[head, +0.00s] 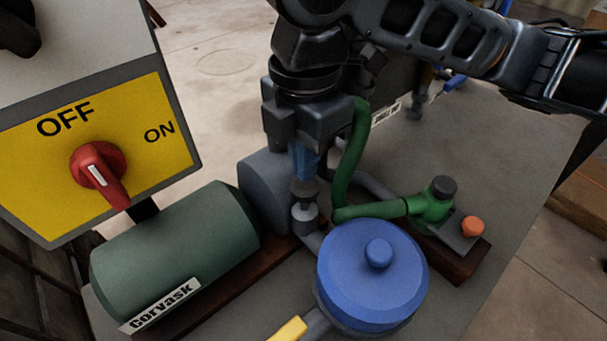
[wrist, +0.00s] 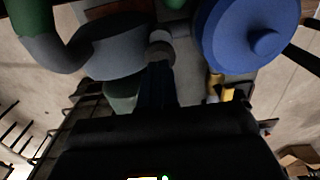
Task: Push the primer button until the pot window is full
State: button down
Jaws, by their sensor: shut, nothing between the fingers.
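My gripper (head: 304,178) points straight down with its fingers shut and empty. Its tips are directly above, or touching, a small grey post with a dark rounded cap (head: 304,190), which looks like the primer button; I cannot tell whether it is pressed. In the wrist view my shut fingers (wrist: 158,75) reach toward the same grey post (wrist: 160,48). The pot with a blue lid and round knob (head: 372,275) stands just right of the post; its lid also shows in the wrist view (wrist: 245,40). No pot window is visible, so its level is hidden.
A green motor (head: 175,255) labelled Corvask lies left. A yellow OFF/ON panel with a red rotary switch (head: 98,172) stands above it. A green hose (head: 350,165) runs behind the post to a green fitting (head: 432,207) near an orange button (head: 472,227). A yellow handle (head: 288,330) sticks out in front.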

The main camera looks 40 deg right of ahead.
jog(key=shift+r, duration=0.1)
dwell(0.3)
notch_tip(320, 180, up, 6)
jog(key=p, duration=0.5)
dwell(0.6)
